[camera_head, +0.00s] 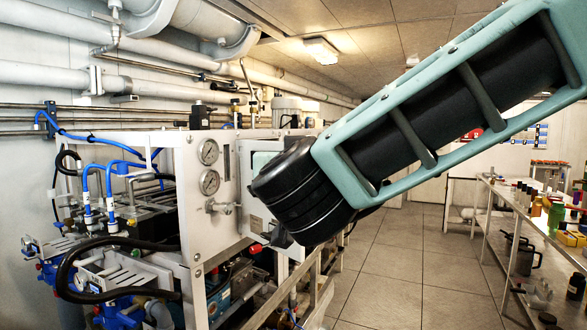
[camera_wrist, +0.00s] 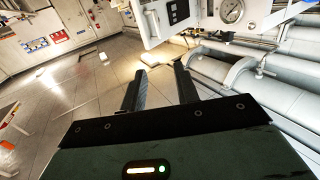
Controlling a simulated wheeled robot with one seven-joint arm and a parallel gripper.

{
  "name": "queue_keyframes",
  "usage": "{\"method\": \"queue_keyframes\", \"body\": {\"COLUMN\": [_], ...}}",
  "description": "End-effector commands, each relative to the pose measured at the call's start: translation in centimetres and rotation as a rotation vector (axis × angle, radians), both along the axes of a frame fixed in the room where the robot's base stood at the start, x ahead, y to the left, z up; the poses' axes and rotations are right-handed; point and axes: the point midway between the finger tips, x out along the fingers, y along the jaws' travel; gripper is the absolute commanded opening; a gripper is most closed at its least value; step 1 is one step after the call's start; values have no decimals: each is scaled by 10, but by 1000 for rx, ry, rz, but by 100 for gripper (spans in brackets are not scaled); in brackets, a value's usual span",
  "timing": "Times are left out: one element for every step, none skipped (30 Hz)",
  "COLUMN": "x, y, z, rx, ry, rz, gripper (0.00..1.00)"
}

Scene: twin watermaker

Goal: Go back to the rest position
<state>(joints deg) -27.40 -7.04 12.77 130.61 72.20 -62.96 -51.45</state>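My gripper (camera_wrist: 160,85) shows in the wrist view with its two dark fingers spread apart and nothing between them. In the head view my green and black arm reaches from the upper right to the middle, and its end hides most of the gripper. The white watermaker (camera_head: 217,220), with two round gauges and a small valve on its front panel, stands left of and behind the arm's end. Part of its white panel with a gauge also shows at the top of the wrist view (camera_wrist: 205,18). I cannot tell the distance between the gripper and the panel.
Large white pipes (camera_head: 70,78) run along the left wall and ceiling. A metal shelf (camera_head: 503,208) with bottles and jugs stands at the right. The tiled floor (camera_head: 400,265) between machine and shelf is clear. Blue and black hoses stick out at the machine's left.

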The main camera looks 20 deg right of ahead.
Motion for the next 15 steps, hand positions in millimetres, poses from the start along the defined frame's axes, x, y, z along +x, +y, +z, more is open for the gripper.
{"method": "queue_keyframes", "body": {"x": [-5,-6,-8,-10,-10,-11,-11,-11,-11,-11,-11,-11,-11,-11,-11], "y": [1,1,2,2,3,3,3,3,3,3,3,3,2,2,2], "z": [-1,-1,0,0,0,0,0,0,0,0,0,0,0,0,0], "rx": [1,1,1,1,0,0,0,0,0,0,0,0,0,0,0], "ry": [0,0,0,0,0,0,1,1,1,1,1,1,1,1,1], "rz": [0,-1,-1,-1,-1,-1,-1,-1,-2,-2,-2,-2,-2,-2,-2], "gripper": [31,31,31,31,31,31,31,31,31,31,31,31,31,31,31]}}
